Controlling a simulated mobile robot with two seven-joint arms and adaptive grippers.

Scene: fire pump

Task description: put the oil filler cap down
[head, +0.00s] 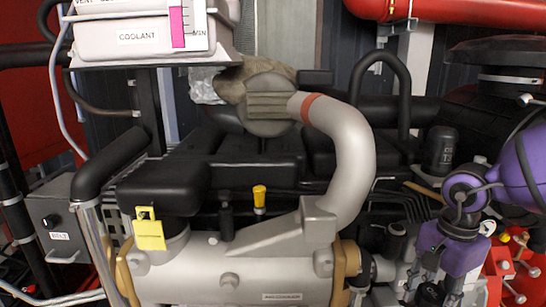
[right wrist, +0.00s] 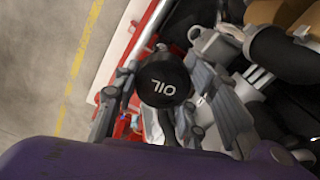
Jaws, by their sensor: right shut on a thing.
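The oil filler cap (right wrist: 163,82) is black and round, with white "OIL" lettering facing the right wrist camera. My right gripper (right wrist: 158,88) is shut on it, with one grey finger on each side. In the head view my right gripper (head: 428,288) is at the lower right, beside the engine, with its fingers pointing down. The cap is mostly hidden there among the fingers and dark parts. My left gripper is not in view.
The silver cylinder (head: 215,272) with a yellow tag (head: 149,232) fills the lower middle. A grey elbow pipe (head: 345,150) rises beside it. A black canister (head: 440,150) stands behind my right arm. Red pipework (head: 510,270) is at right. Concrete floor (right wrist: 45,60) shows beyond a red edge.

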